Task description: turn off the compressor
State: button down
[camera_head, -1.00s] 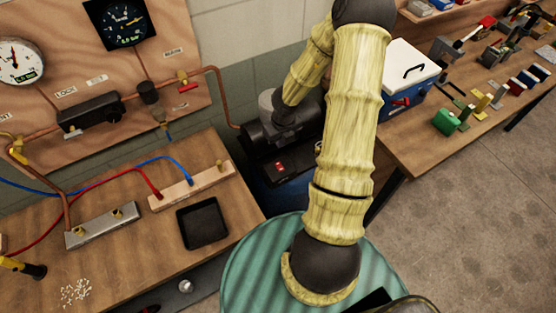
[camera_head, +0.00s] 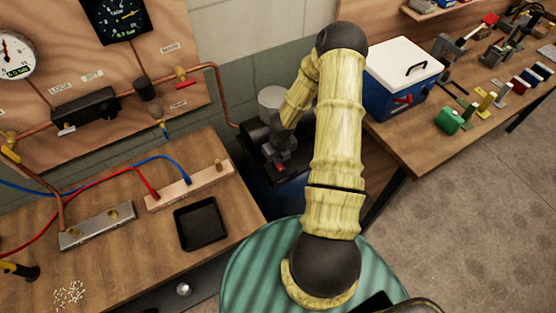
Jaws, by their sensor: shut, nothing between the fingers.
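The compressor (camera_head: 255,138) is a dark machine on a blue tank (camera_head: 273,197), in the gap between the two benches. A small red switch (camera_head: 281,167) shows on its dark front panel. My gripper (camera_head: 280,160) points down at this panel from above, at the end of my yellow-sleeved arm. It is shut and empty, with its tips at or very close to the switch. I cannot tell whether they touch it. The gripper and wrist hide part of the compressor, and the switch's position is too small to read.
A copper pipe (camera_head: 222,90) runs from the gauge board (camera_head: 160,40) down to the compressor. The left bench (camera_head: 130,260) holds a black tray (camera_head: 201,222) and hoses. A blue-and-white cooler (camera_head: 395,85) stands on the right bench, beside my arm.

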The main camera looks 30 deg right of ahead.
jog(key=shift+f, duration=0.55)
jog(key=shift+w+f, duration=0.15)
jog(key=shift+f, duration=0.1)
jog(key=shift+r, duration=0.1)
jog(key=shift+s+b, duration=0.3)
jog(key=shift+b, duration=0.15)
jog(key=shift+s+b, duration=0.55)
jog(key=shift+r, duration=0.1)
